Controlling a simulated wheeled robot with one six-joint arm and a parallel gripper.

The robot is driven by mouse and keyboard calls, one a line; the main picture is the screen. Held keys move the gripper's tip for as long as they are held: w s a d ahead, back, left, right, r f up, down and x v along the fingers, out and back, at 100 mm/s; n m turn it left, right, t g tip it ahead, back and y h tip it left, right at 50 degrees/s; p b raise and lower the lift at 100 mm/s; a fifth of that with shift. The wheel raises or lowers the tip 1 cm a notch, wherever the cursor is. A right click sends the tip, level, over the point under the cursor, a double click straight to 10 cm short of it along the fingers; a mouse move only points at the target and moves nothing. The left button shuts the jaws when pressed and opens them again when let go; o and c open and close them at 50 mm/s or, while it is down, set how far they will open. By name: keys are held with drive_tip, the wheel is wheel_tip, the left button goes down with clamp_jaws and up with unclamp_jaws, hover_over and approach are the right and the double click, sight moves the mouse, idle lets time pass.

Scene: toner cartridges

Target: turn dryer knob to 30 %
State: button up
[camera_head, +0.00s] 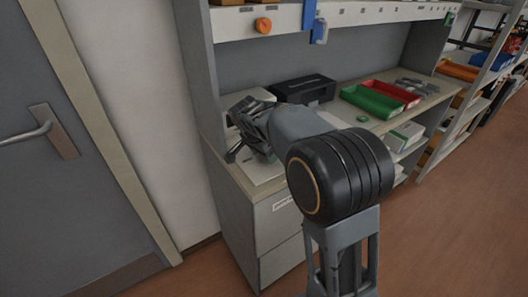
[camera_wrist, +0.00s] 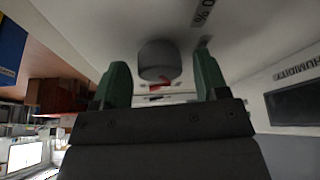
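The grey dryer knob (camera_wrist: 158,58) shows in the wrist view on a pale panel, between my gripper's two green fingers and apart from both. A small red mark (camera_wrist: 160,87) shows beside the knob; I cannot tell its exact setting. A "% 0" label (camera_wrist: 204,14) is printed near it, and "HUMIDITY" (camera_wrist: 297,67) stands above a dark display (camera_wrist: 296,103). My gripper (camera_wrist: 161,65) is open. In the head view the pale dryer (camera_head: 268,174) stands at the bench's left end, with my gripper (camera_head: 252,124) in front of it. The knob is hidden there.
On the bench, a black box (camera_head: 303,88) stands behind my arm. A green tray (camera_head: 370,102) and a red tray (camera_head: 393,93) lie to the right. A shelf edge (camera_head: 345,16) with an orange knob (camera_head: 263,26) hangs above. A grey door (camera_head: 60,190) is at left.

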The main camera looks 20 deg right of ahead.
drive_tip(key=shift+r, duration=0.1)
drive_tip(key=p+v, duration=0.1)
drive_tip(key=v, duration=1.2)
drive_tip(key=shift+r, duration=0.3)
drive_tip(key=shift+a, duration=0.15)
